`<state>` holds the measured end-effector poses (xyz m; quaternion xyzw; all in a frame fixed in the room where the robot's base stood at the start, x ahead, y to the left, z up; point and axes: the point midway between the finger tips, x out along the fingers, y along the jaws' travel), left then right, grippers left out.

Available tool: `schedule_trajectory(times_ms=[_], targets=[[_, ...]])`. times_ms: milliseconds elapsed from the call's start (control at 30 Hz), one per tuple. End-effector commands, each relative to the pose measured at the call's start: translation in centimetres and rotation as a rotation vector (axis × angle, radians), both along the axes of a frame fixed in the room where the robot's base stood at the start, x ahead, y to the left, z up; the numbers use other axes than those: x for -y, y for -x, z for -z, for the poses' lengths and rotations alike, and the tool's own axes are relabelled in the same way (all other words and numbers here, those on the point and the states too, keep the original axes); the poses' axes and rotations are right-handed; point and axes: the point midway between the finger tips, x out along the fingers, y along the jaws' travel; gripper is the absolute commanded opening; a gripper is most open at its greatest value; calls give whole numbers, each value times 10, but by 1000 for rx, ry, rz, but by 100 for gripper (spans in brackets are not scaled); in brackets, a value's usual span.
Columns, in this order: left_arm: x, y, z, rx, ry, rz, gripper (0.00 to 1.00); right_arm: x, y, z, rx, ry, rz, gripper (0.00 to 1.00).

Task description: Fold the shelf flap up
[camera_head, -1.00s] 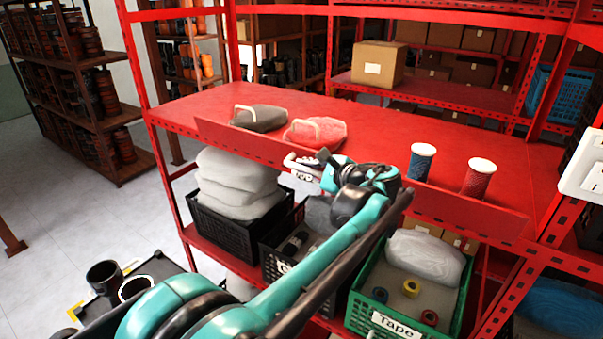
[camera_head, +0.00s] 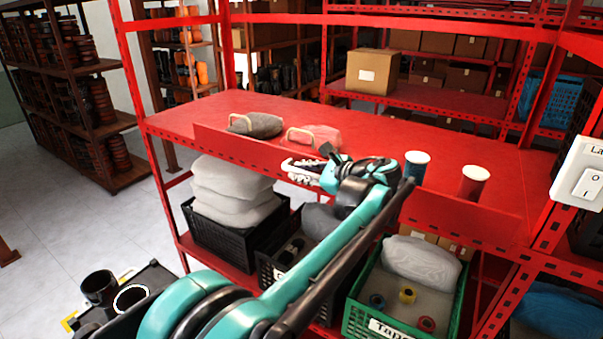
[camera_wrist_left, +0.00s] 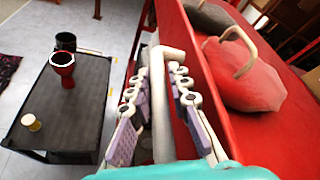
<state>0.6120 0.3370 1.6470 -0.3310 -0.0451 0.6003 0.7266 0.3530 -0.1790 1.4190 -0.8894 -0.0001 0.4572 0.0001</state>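The shelf flap (camera_head: 240,144) is a long red strip along the front edge of the red shelf (camera_head: 200,108). It stands up above the shelf surface and hides the lower parts of the things behind it. My left gripper (camera_head: 302,172) is at its front side, left of its middle. In the left wrist view, a pale bent bar (camera_wrist_left: 161,110) runs between my two fingers (camera_wrist_left: 160,95), close beside the red flap (camera_wrist_left: 197,75). The gap is narrow; I cannot tell whether the fingers press on the bar. My right gripper is out of view.
Behind the flap are a grey bag (camera_head: 257,125), a red bag (camera_head: 316,137), a blue drum (camera_head: 417,168) and a red drum (camera_head: 473,182). Below stand black crates (camera_head: 215,232) and a green crate (camera_head: 372,318). A dark cart (camera_wrist_left: 65,110) stands at left.

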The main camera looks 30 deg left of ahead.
Motion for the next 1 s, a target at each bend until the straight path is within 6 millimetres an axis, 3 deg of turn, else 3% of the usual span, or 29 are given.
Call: schedule_trajectory(times_ms=[367,467,800,1000], targets=[[5,1,-1,0,1,1,24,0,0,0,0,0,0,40],[16,4,-5,-1,1,2,24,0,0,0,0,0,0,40],[82,24,-29,-1,1,2,24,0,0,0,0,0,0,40],[104,31,-38,0,1,2,24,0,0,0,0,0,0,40]])
